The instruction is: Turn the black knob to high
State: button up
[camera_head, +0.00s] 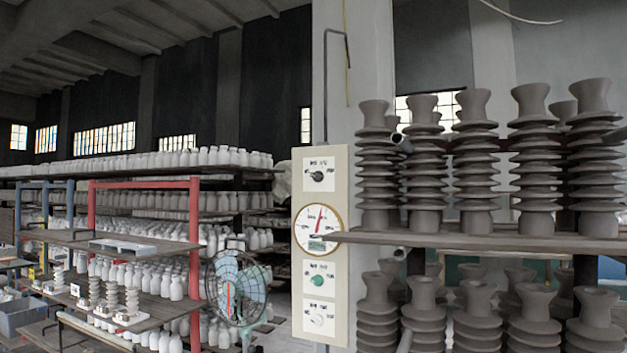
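A black knob (317,176) sits near the top of a tall cream control panel (309,336) on the pale pillar, in the middle of the head view. Small dark labels surround the knob, but they are too small to read. I cannot tell which setting the knob points to. My gripper is not in view, and nothing covers the knob.
Below the black knob are a round gauge (304,237) with a red needle, a green knob (318,280) and a white knob (318,319). A shelf (455,240) of dark ribbed clay pieces stands close on the right. A fan (236,288) stands at left.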

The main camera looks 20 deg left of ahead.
aim_at(317, 175)
jog(key=u, duration=0.45)
jog(key=i, duration=1.5)
jog(key=u, duration=1.6)
jog(key=i, duration=0.8)
jog(key=u, duration=0.85)
